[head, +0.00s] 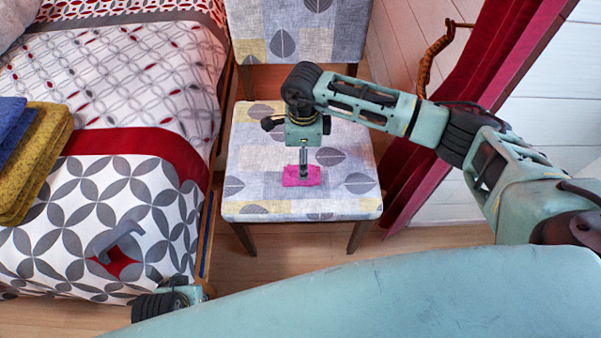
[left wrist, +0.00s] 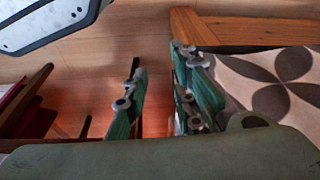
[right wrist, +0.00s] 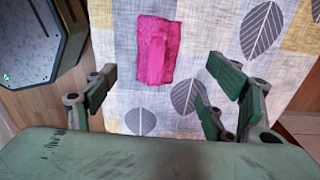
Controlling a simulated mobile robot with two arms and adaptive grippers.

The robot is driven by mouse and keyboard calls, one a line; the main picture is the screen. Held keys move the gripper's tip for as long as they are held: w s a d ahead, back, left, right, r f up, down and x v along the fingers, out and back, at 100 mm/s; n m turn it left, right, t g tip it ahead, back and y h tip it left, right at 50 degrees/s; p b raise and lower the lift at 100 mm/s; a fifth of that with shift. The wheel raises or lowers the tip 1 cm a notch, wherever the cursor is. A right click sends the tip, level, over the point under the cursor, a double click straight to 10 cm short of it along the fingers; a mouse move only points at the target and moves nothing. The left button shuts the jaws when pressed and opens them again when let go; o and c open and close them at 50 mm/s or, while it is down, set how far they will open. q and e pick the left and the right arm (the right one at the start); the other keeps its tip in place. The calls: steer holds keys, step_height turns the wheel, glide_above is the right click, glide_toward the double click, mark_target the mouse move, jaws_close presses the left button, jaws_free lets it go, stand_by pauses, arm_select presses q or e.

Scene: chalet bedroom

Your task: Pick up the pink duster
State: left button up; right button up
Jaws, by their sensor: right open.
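The pink duster (head: 302,176) is a small folded cloth lying flat on the patterned chair seat (head: 260,135). In the right wrist view, the duster (right wrist: 157,48) lies ahead of the fingertips, between the lines of the two fingers. My right gripper (head: 303,163) points down over the duster, with its fingers apart and nothing held. In the head view it covers part of the duster's far edge. My left gripper (left wrist: 158,85) is low beside the bed's corner, away from the chair; its fingers are apart with only floor between them.
The bed (head: 150,185) stands left of the chair, with folded blue and yellow towels (head: 40,150) on it. The chair backrest (head: 300,30) rises behind the seat. A red curtain (head: 470,75) hangs at right. Wooden floor (head: 280,250) shows in front.

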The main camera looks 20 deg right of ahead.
steer(key=f, duration=0.4)
steer(key=f+b, duration=0.1)
steer(key=f, duration=0.1)
steer(key=shift+s+a, duration=0.2)
steer(key=shift+a, duration=0.1)
steer(key=shift+f, duration=0.25)
arm_select(q)
step_height(320, 180, up, 4)
steer(key=shift+w+f, duration=0.1)
arm_select(e)
steer(key=shift+c, duration=0.2)
steer(key=c, duration=1.2)
steer(key=shift+r, duration=0.15)
